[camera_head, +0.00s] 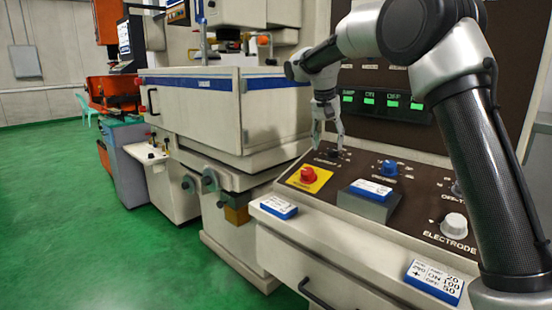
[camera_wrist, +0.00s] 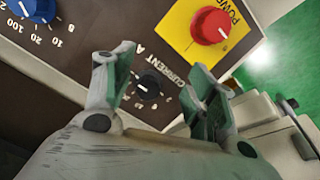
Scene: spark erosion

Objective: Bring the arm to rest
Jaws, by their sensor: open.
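My gripper (camera_head: 328,133) is at the end of my bent arm, over the far left part of the brown control panel (camera_head: 421,198). It points down at the small black current knob (camera_wrist: 148,87), which shows between the open fingers in the wrist view. The fingers (camera_wrist: 158,84) are apart with nothing held between them. I cannot tell from these views whether a fingertip touches the panel. In the head view the black knob (camera_head: 334,153) is just below the fingertips.
A red power knob (camera_head: 308,174) on a yellow plate is close to my gripper. A blue knob (camera_head: 387,167) and a grey block (camera_head: 366,203) with a blue-and-white label are to the right. A white machine tank (camera_head: 215,105) stands left. The green floor is open.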

